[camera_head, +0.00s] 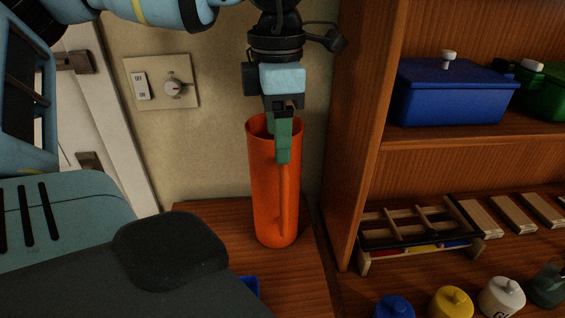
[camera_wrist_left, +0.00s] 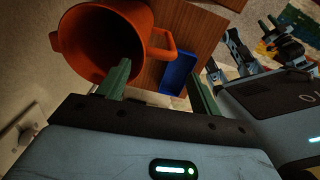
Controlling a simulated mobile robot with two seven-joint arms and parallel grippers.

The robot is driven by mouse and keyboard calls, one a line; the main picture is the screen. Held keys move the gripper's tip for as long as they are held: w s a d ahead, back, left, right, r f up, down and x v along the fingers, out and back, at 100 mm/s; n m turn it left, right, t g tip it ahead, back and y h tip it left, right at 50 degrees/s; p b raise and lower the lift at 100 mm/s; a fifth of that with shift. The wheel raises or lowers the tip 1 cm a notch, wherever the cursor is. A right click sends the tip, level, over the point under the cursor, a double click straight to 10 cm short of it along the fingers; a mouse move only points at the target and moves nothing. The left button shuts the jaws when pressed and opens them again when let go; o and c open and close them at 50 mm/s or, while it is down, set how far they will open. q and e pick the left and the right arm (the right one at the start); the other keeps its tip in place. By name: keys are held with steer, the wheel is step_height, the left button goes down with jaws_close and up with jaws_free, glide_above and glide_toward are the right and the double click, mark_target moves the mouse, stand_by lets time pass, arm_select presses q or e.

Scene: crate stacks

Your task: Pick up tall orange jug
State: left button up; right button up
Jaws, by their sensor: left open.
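The tall orange jug (camera_head: 262,190) stands upright on a wooden surface, its handle facing the head camera. In the left wrist view the jug (camera_wrist_left: 70,45) shows its open mouth and its handle on the right. My left gripper (camera_head: 284,140) is open, pointing down at the jug's rim and upper handle. In the left wrist view its green fingers (camera_wrist_left: 160,88) are apart, one near the jug's rim and the other right of the handle. I cannot tell whether they touch the jug. My right gripper (camera_wrist_left: 272,24) seems to show small at upper right; its opening is unclear.
A wooden shelf unit (camera_head: 355,130) rises close to the jug's right, holding a blue box (camera_head: 450,92) and several lidded jars below. A small blue object (camera_wrist_left: 178,73) lies near the jug. The wall with a switch plate (camera_head: 161,83) is behind.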

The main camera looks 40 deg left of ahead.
mark_target(279, 168)
arm_select(q)
step_height(279, 168, down, 3)
steer(key=shift+w+r, duration=0.15)
steer(key=shift+f+p, duration=0.3)
steer(key=shift+f, duration=0.3)
steer(key=f, duration=0.3)
steer(key=shift+w+a, duration=0.15)
steer(key=shift+a, duration=0.05)
steer(key=shift+f+p, duration=0.3)
steer(key=shift+f, duration=0.15)
steer(key=shift+r, duration=0.1)
jaws_close()
arm_select(e)
steer(key=shift+w+d+r, duration=0.1)
steer(key=shift+w+r, duration=0.45)
steer(key=shift+r, duration=0.2)
